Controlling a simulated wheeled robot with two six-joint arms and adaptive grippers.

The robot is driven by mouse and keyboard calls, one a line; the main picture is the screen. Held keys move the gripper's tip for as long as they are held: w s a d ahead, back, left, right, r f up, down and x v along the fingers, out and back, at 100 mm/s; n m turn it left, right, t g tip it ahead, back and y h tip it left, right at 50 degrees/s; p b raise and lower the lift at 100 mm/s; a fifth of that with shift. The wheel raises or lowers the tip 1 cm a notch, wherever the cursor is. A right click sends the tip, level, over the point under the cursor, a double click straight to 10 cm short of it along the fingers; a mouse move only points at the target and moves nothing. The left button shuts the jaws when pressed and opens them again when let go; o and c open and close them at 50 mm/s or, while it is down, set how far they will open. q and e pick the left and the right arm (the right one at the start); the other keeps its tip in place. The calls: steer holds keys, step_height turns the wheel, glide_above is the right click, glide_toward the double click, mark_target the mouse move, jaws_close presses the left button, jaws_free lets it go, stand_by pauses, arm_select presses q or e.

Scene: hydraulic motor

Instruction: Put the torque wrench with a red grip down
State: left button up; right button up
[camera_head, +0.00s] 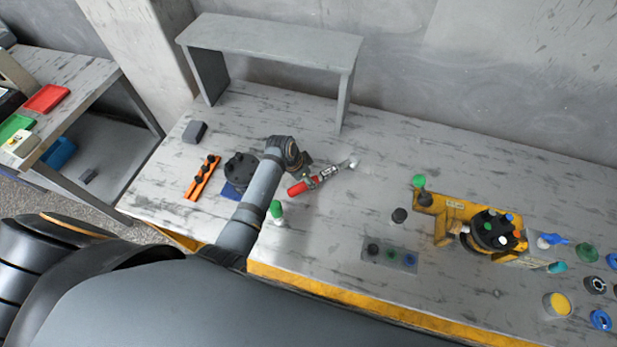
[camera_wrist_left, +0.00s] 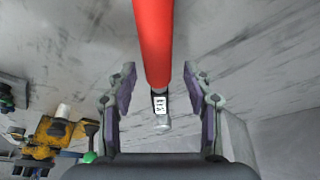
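The torque wrench has a red grip (camera_head: 297,188) and a metal shaft, and it extends up and right across the grey table (camera_head: 325,225). I cannot tell for sure whether it touches the table. My left gripper (camera_head: 310,178) is at the wrench, just past the red grip. In the left wrist view the red grip (camera_wrist_left: 153,40) runs between the two fingers of my left gripper (camera_wrist_left: 160,75), which stand apart with gaps on both sides. The left gripper looks open. My right gripper is not in view.
A yellow fixture (camera_head: 455,210) with a dark motor (camera_head: 493,230) stands to the right. An orange rack (camera_head: 202,178) and another dark motor part (camera_head: 240,165) are on the left. A grey shelf (camera_head: 270,38) stands behind. Table right of the wrench is mostly free.

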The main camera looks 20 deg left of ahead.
arm_select(q)
steer(key=shift+r, duration=0.3)
steer(key=v, duration=1.1)
steer(key=shift+r+b, duration=0.15)
steer(key=shift+b, duration=0.25)
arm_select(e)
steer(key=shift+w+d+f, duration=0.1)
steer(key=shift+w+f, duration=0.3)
arm_select(q)
steer(key=shift+s, duration=0.1)
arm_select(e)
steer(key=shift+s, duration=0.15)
